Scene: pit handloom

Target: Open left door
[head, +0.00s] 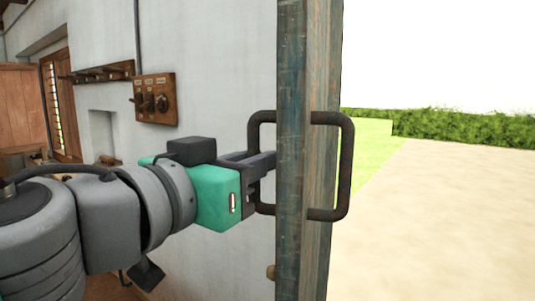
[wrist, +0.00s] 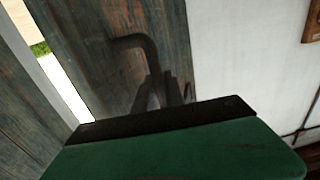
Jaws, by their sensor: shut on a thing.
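The left door (head: 291,80) is a worn blue-grey wooden leaf, seen nearly edge-on in the head view, with a dark bar handle on each face. My gripper (head: 266,162) is at the handle (head: 262,116) on the near-left face and is shut on it; the door edge partly hides the fingertips. In the wrist view the door (wrist: 105,30) fills the upper middle. The handle (wrist: 140,43) bends down to my fingers (wrist: 162,92), where the exact grasp is dark and partly hidden by my gripper body.
A bright gap (wrist: 62,82) separates this leaf from another wooden panel (wrist: 25,100) at left in the wrist view. A white wall (head: 220,70) with a switch board (head: 155,98) runs behind my arm. Open sandy ground (head: 440,210) and a hedge (head: 465,127) lie outside.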

